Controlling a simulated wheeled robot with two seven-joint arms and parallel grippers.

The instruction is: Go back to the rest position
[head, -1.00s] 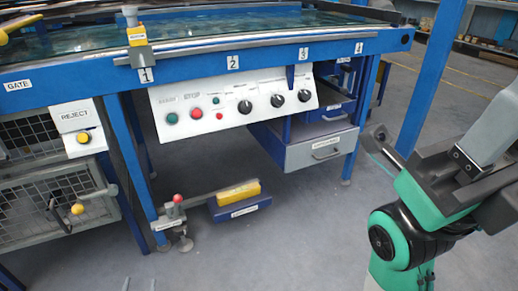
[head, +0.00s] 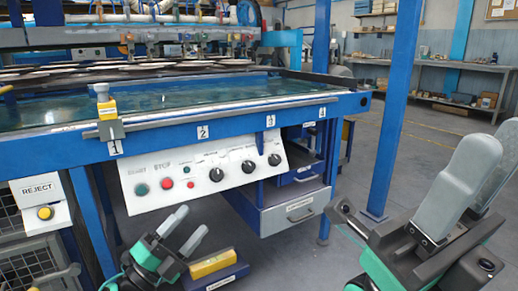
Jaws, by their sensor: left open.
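My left gripper (head: 195,219) is at the bottom, left of centre, in front of the control panel's lower edge. Its two grey fingers stand apart with nothing between them. My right gripper (head: 495,138) is at the right edge, close to the camera, over open floor. Its two grey fingers point up and to the right, with a gap between them and nothing held in view. Its far finger is partly cut off by the frame edge. The plate dryer (head: 230,122) has a blue frame and stands beyond both grippers.
The white control panel (head: 205,172) carries buttons and knobs. A grey drawer (head: 295,212) hangs below right. A yellow block (head: 212,264) lies on a blue pedal beside my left gripper. A blue post (head: 392,110) stands behind my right gripper. Floor at right is clear.

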